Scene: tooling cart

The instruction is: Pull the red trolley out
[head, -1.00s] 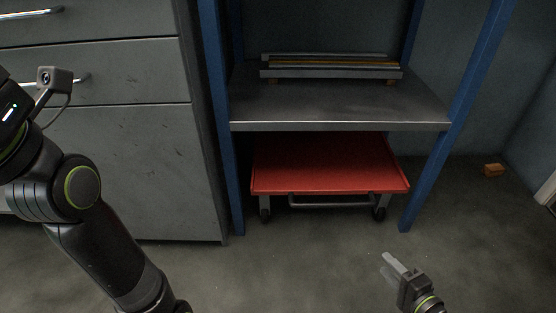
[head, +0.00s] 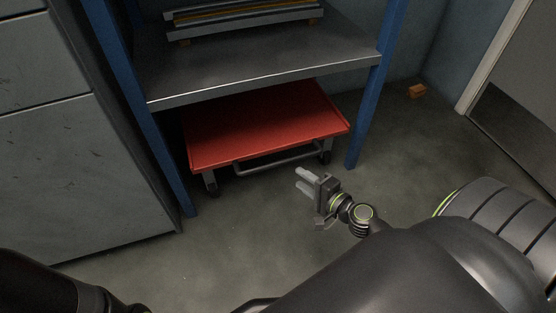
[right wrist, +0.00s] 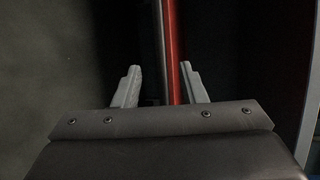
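The red trolley (head: 262,128) stands under the grey shelf, between the blue posts, with its front edge facing me. Its grey handle bar (head: 282,158) runs along the front below the red top, and caster wheels show at both front corners. My right gripper (head: 306,181) is just in front of the handle's right part, apart from it in the head view. In the right wrist view the two fingers (right wrist: 159,86) are spread, with the grey bar and red edge (right wrist: 174,60) seen beyond and between them. My left gripper is not in view; only dark arm parts show at lower left.
The grey shelf (head: 265,68) above the trolley carries long metal bars (head: 240,14). Blue posts (head: 366,105) flank the trolley. A grey cabinet (head: 70,170) stands at left. Floor in front is clear.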

